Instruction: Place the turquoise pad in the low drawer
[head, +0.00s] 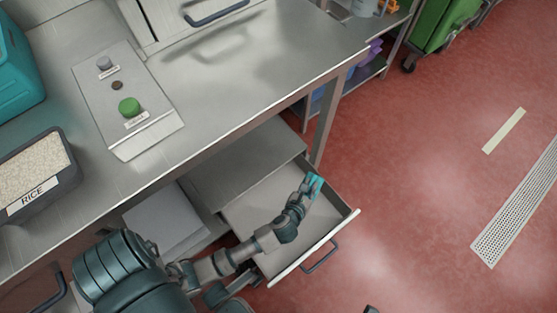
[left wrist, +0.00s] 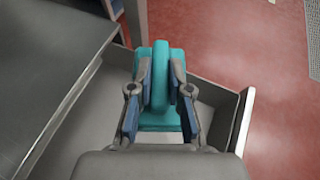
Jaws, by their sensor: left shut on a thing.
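The turquoise pad (left wrist: 161,85) has a flat base and a raised grip. My left gripper (left wrist: 161,88) is shut on its grip, with one finger on each side. In the head view the pad (head: 316,183) shows small at the end of my left arm, and the left gripper (head: 308,189) is over the far right part of the open low drawer (head: 248,210). The drawer is pulled out below the steel table and its visible floor is bare. I cannot tell whether the pad touches the drawer floor. My right gripper is not clearly in view.
The steel table (head: 215,100) overhangs the drawer, with a table leg (head: 326,120) near its far corner. A rice bin (head: 35,175), a teal container (head: 18,70) and a button panel (head: 125,100) are on the tabletop.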

